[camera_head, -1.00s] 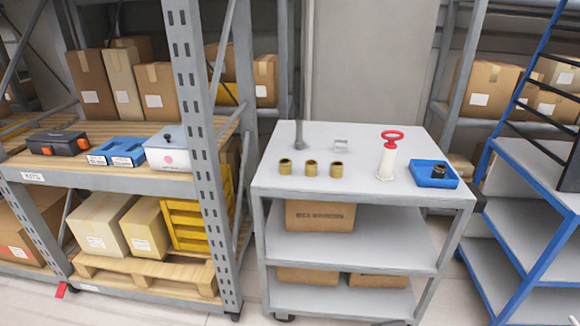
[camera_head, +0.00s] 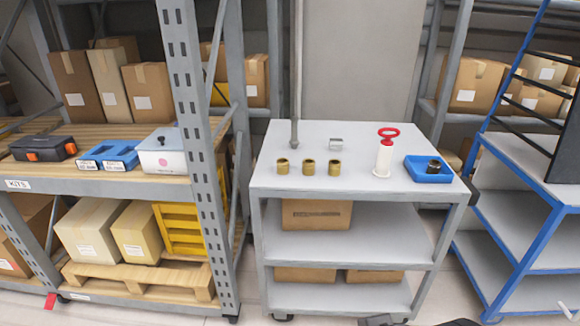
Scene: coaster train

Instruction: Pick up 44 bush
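Three brass-coloured bushes stand upright in a row on the grey cart's top: left (camera_head: 282,167), middle (camera_head: 308,167) and right (camera_head: 334,167). They are apart from each other and look nearly alike. I cannot read any size marking, so I cannot tell which is the 44 bush. A dark ring-like part (camera_head: 433,166) sits in a blue tray (camera_head: 421,178) at the cart's right. My gripper's fingers cannot be made out. Only dark pieces, perhaps of my arm, show at the bottom edge, well below the cart top.
The grey cart (camera_head: 350,194) also bears a small metal block (camera_head: 336,144), a white tool with a red ring handle (camera_head: 384,160) and an upright grey post (camera_head: 295,100). A shelf rack (camera_head: 190,120) stands left, a blue-framed cart (camera_head: 507,255) right. The cart's front top strip is clear.

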